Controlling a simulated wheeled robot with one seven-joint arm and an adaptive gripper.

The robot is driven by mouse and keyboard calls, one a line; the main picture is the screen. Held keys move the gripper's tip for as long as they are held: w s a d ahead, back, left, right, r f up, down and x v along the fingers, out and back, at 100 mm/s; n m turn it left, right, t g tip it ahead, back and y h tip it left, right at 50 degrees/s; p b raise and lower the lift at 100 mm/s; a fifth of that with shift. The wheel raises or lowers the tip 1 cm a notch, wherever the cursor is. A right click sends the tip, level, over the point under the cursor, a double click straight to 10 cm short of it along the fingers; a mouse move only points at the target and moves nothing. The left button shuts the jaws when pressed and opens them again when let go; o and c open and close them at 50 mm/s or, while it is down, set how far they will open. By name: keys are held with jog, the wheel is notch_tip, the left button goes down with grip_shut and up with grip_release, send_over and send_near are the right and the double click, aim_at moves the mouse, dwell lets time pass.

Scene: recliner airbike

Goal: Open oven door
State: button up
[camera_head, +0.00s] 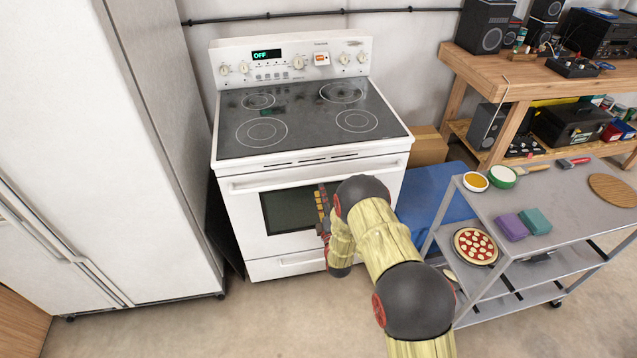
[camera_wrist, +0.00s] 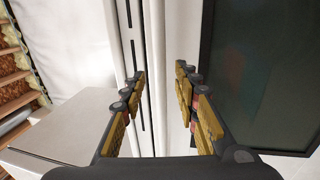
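The white oven (camera_head: 285,180) stands against the back wall, with its door (camera_head: 240,210) shut. The door has a dark window (camera_head: 283,212) and a white horizontal handle (camera_head: 270,182) along its top. My gripper (camera_head: 321,194) is in front of the door, near the right part of the window; my arm hides part of the door's right side. In the wrist view, my gripper (camera_wrist: 163,76) is open, with its fingers spread toward the door front. The handle (camera_wrist: 157,60) shows as a white upright bar between the fingers. Contact cannot be told. The window (camera_wrist: 260,75) is at right.
A white fridge (camera_head: 90,130) stands left of the oven. A grey metal cart (camera_head: 570,225) with a pizza (camera_head: 476,246) and sponges is at right, close to my arm. A wooden workbench (camera_head: 560,85) is behind it. The floor before the oven is clear at left.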

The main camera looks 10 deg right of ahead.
aim_at(318, 182)
jog(key=w, duration=0.2)
jog(key=w+r+b, duration=0.1)
jog(key=w, duration=0.2)
jog(key=shift+w, duration=0.35)
jog(key=shift+c, duration=1.3)
grip_shut()
